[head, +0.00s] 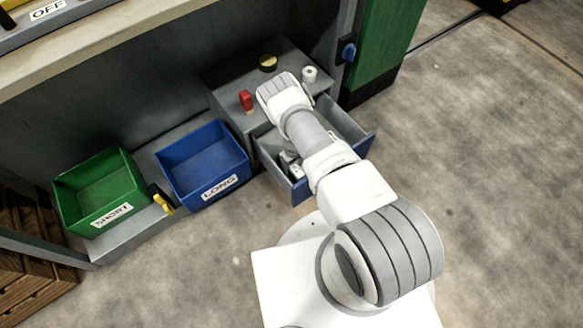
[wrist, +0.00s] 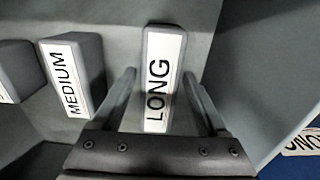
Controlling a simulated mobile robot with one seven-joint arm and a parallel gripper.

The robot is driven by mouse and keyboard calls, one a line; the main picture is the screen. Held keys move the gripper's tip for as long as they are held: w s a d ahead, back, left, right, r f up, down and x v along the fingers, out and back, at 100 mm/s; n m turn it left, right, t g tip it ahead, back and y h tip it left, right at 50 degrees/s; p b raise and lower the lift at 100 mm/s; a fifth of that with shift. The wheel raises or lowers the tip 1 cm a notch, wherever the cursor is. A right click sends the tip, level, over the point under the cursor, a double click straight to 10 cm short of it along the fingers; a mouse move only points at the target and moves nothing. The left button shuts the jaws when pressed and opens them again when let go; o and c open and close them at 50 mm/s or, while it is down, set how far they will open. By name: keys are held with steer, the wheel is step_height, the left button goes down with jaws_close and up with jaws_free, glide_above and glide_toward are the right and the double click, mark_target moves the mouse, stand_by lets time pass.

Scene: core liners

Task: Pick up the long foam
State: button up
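The long foam (wrist: 162,75) is a dark grey block with a white label reading LONG, lying in the open drawer (head: 352,124). In the wrist view my gripper (wrist: 160,80) is open, with one finger on each side of the long foam and visible gaps between. I cannot tell how far the fingertips are above or beside it in depth. A medium foam (wrist: 72,78), labelled MEDIUM, lies to its left. In the head view my arm hides the gripper and most of the drawer's contents.
A third block (wrist: 18,70) is partly seen at the left edge. The blue LONG bin (head: 203,165) and green SHORT bin (head: 100,192) look empty, left of the drawer. A red object (head: 246,100) and a white roll (head: 309,74) stand on the cabinet top. Drawer walls are close around the gripper.

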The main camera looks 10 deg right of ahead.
steer(key=c, duration=1.1)
